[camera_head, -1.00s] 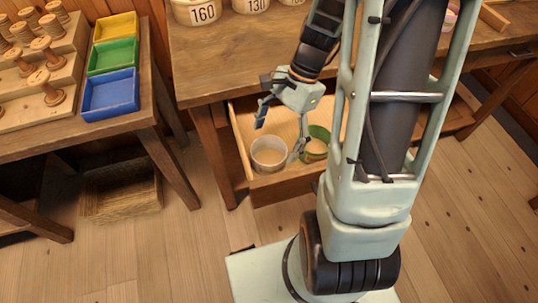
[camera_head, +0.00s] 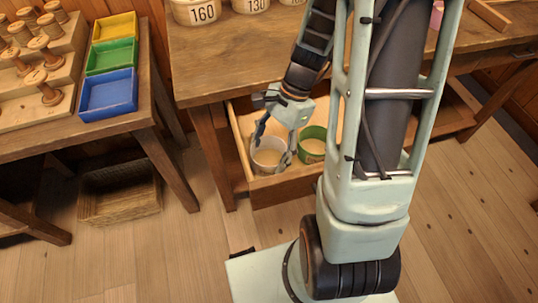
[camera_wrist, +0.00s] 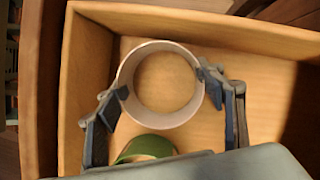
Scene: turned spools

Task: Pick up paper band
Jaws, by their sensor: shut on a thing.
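The paper band, a pale whitish ring (camera_head: 266,168), stands open side up in the pulled-out drawer (camera_head: 292,188). In the wrist view the band (camera_wrist: 158,122) looks round, with the wooden drawer floor showing through it. My gripper (camera_head: 271,153) reaches down into the drawer. In the wrist view my gripper (camera_wrist: 162,82) has one finger against each side of the band's outer wall, shut on it. Part of the band is hidden behind the fingers in the head view. I cannot tell whether it is clear of the drawer floor.
A green band (camera_head: 315,133) stands in the drawer just right of the white one; it also shows in the wrist view (camera_wrist: 146,146), partly hidden by my gripper. The drawer walls (camera_wrist: 250,35) are close around. The tabletop (camera_head: 230,60) hangs above the drawer's back.

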